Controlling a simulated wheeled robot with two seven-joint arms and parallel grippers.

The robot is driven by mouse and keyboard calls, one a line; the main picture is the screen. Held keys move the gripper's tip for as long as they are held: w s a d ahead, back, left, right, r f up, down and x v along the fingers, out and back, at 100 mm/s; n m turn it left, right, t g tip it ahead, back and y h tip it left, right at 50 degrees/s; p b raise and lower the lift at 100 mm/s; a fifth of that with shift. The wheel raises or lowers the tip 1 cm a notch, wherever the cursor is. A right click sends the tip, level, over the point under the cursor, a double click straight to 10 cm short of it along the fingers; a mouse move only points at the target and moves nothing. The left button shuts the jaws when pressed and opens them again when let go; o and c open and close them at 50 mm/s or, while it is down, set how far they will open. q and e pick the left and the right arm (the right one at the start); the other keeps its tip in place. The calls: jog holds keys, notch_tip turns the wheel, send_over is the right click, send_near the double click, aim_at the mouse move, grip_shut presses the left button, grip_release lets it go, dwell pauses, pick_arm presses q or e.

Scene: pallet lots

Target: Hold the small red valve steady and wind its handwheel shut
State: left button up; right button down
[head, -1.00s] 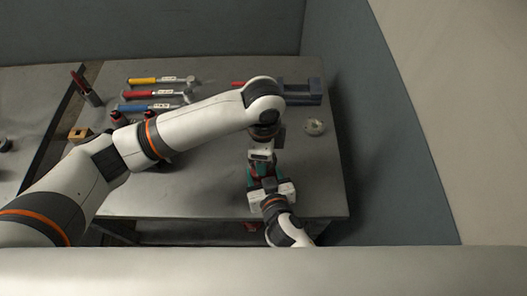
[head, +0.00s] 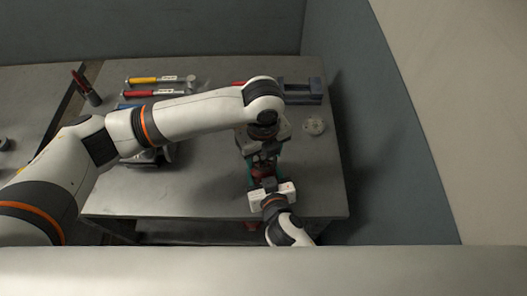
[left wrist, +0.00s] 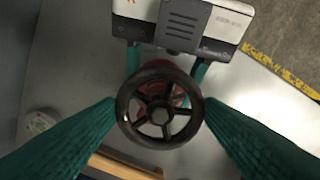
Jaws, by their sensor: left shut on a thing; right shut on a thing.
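The small red valve (head: 262,170) is near the bench's front edge, mostly hidden by my grippers in the head view. In the left wrist view its black spoked handwheel (left wrist: 139,121) faces the camera, with the red valve body (left wrist: 172,70) behind it. My left gripper (head: 262,159) reaches over from the left; its green fingers (left wrist: 160,106) are shut on opposite sides of the handwheel rim. My right gripper (head: 262,176) comes from the front, its green fingers either side of the valve body below the wheel. It also shows at the top of the left wrist view (left wrist: 168,62).
Hammers with yellow (head: 142,81) and red (head: 140,94) handles lie at the back left. A dark blue-grey vise-like block (head: 303,90) stands at the back right, with a pale round thing (head: 315,126) in front. A wall (head: 385,130) closes the right side.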

aim_at(263, 159)
pick_arm(q)
jog(key=m, duration=0.4)
jog(key=shift+w, duration=0.1)
jog(key=shift+a+m, duration=0.1)
jog(key=shift+m, duration=1.8)
jog(key=o, duration=1)
notch_tip(263, 159, up, 12)
